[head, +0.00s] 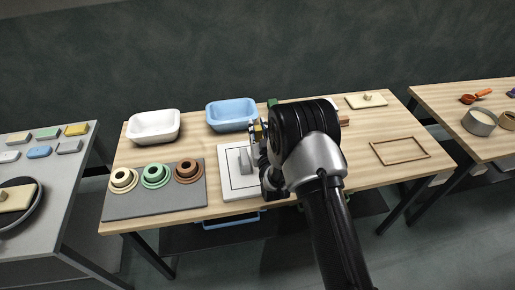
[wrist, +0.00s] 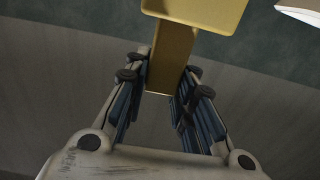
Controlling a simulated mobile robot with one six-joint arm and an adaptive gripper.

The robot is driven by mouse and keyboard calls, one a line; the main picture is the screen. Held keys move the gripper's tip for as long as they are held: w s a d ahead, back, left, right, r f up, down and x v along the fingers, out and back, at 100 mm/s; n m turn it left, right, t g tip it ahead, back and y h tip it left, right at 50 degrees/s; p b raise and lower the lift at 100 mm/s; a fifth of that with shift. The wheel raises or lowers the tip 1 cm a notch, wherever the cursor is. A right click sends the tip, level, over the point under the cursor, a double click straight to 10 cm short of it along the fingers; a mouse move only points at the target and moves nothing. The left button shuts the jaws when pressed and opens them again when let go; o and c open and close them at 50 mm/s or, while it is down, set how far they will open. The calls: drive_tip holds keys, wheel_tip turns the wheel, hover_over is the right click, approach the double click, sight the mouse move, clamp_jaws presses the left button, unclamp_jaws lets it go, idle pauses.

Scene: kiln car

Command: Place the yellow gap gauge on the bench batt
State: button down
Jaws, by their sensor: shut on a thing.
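My gripper (wrist: 163,75) is shut on the yellow gap gauge (wrist: 172,50), whose narrow stem sits between the fingers and whose wider end reaches past them in the wrist view. The pale square plate, which looks like the bench batt (head: 228,191), lies on the wooden bench just left of my gripper. A grey upright block (head: 244,160) stands on it. I cannot tell the gauge's height above the bench.
A grey mat (head: 150,208) with three ringed pieces lies left of the plate. A white tub (head: 153,126) and a blue tub (head: 231,115) stand behind. An empty wooden frame (head: 400,150) lies at right, with bare bench around it. Side tables flank the bench.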

drive_tip(key=shift+f+b, duration=0.75)
drive_tip(key=shift+f, duration=3.25)
drive_tip(key=shift+f, duration=0.15)
drive_tip(key=c, duration=1.3)
unclamp_jaws()
drive_tip(key=shift+c, duration=0.2)
